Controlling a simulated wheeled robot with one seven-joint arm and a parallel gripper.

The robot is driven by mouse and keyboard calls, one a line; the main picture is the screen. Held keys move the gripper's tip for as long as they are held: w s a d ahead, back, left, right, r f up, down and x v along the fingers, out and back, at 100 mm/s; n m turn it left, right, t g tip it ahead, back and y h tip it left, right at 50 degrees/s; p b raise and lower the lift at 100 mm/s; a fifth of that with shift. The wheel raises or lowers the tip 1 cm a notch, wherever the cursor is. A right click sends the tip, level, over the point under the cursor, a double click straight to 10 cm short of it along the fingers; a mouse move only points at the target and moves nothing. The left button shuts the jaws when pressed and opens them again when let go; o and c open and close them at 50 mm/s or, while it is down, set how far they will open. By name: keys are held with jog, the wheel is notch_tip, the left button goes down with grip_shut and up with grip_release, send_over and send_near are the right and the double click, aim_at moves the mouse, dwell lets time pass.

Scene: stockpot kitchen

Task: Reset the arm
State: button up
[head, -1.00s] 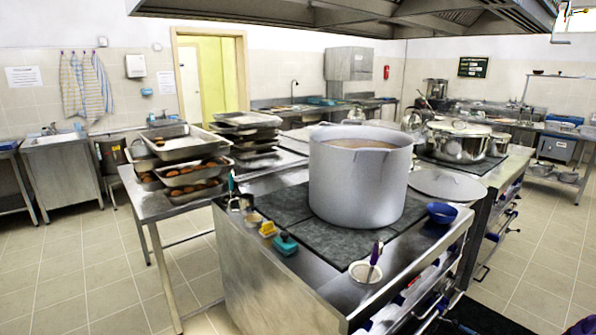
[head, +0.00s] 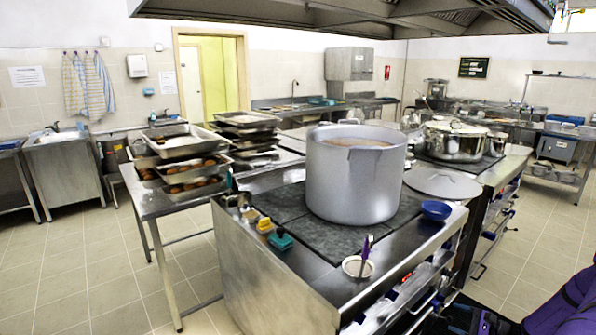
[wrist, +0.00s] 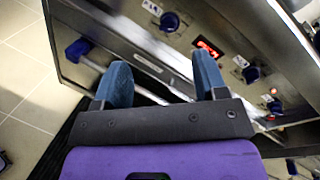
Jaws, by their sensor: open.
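My gripper (wrist: 162,82) shows in the wrist view with its two blue fingers spread apart and nothing between them. It faces the steel front of the stove (wrist: 140,30), close to a horizontal bar and several dark blue knobs. In the head view, purple and black parts of my arm show at the lower right edge, in front of the stove (head: 250,285). The fingers cannot be made out clearly in the head view.
A large stockpot (head: 352,185) stands on the stove top. A blue bowl (head: 436,210), a white cup (head: 357,267) with a purple-handled utensil, and small yellow and teal items sit near the edge. Tiled floor (head: 545,225) is open at right.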

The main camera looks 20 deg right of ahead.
jog(key=w+a+r+n+g, duration=0.2)
jog(key=a+r+n+g, duration=0.1)
jog(key=r, duration=0.4)
jog(key=w+a+r+n+g+y, duration=0.1)
jog(key=w+a+r+n+g, duration=0.15)
jog(key=r, duration=0.45)
jog(key=w+a+r+n+g, duration=0.2)
jog(key=a+r+n+g, duration=0.15)
jog(key=r, duration=0.45)
jog(key=s+a+r+n+g+h, duration=0.2)
jog(key=a+r+n+g+h, duration=0.2)
jog(key=a+r, duration=1.05)
jog(key=s+a+r+n+h, duration=0.2)
jog(key=s+a+r, duration=0.25)
jog(key=r, duration=0.25)
jog(key=s+a+r+n+h, duration=0.2)
jog(key=s+a+r, duration=0.25)
jog(key=r, duration=0.25)
jog(key=s+a+r+n+t+h, duration=0.1)
jog(key=s+a+r+n+t, duration=0.1)
jog(key=s, duration=0.5)
jog(key=s+a+r+n+t+h, duration=0.1)
jog(key=s+a+r+t, duration=0.1)
jog(key=s, duration=0.5)
jog(key=shift+s+a+r+n+t+h, duration=0.35)
jog(key=shift+a+r, duration=0.25)
jog(key=shift+a, duration=0.25)
